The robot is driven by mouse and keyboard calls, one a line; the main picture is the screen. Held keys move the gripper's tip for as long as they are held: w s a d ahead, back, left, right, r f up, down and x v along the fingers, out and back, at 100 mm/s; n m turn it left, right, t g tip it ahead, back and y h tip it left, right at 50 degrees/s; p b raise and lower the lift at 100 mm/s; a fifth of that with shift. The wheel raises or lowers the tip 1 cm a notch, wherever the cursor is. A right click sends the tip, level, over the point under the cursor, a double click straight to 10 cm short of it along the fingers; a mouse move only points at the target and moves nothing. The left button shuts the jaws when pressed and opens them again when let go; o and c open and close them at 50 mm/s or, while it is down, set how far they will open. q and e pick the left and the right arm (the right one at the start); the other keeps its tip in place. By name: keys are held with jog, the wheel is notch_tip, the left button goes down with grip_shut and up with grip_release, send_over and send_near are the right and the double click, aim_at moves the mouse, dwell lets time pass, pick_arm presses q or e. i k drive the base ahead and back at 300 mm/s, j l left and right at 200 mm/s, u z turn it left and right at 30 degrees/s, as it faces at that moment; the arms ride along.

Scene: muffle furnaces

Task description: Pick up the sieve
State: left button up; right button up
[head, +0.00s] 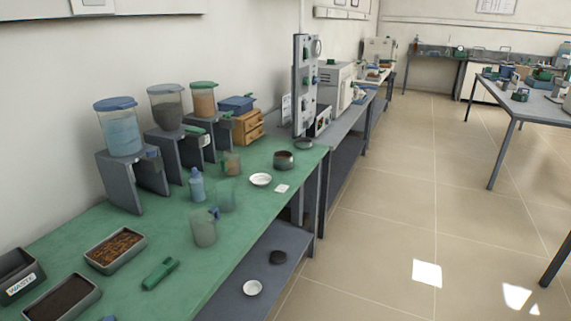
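A short round metal vessel with a brownish inside (283,160) stands near the right edge of the green bench top (130,228); it looks like the sieve, but it is too small to be sure. A flatter, dark round dish (304,143) lies just behind it, close to the bench's far end, and could also be a sieve part. Neither of my grippers shows in the head view, and nothing is seen touching these round things.
A white dish (260,179), a clear beaker (204,228) and a blue bottle (196,185) stand nearby. Hopper dispensers (119,128) line the wall. Trays (115,250) and a green tool (160,274) are nearer. The tiled floor (380,220) right of the bench is open.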

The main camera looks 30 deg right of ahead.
aim_at(281, 157)
jog(key=i+l, duration=0.15)
jog(key=l, duration=0.2)
jog(key=i+l+u, duration=0.1)
jog(key=l, duration=0.25)
jog(key=i+l, duration=0.1)
jog(key=l, duration=0.25)
jog(key=i+l+u, duration=0.1)
jog(key=l, duration=0.25)
jog(key=i+l, duration=0.15)
jog(key=l, duration=0.2)
jog(key=i+l+u, duration=0.2)
jog(key=l, duration=0.55)
jog(key=i+l+u, duration=0.15)
jog(key=l, duration=0.6)
jog(key=i+l+u, duration=0.2)
jog(key=l, duration=0.55)
jog(key=l+u, duration=0.15)
jog(key=l, duration=0.6)
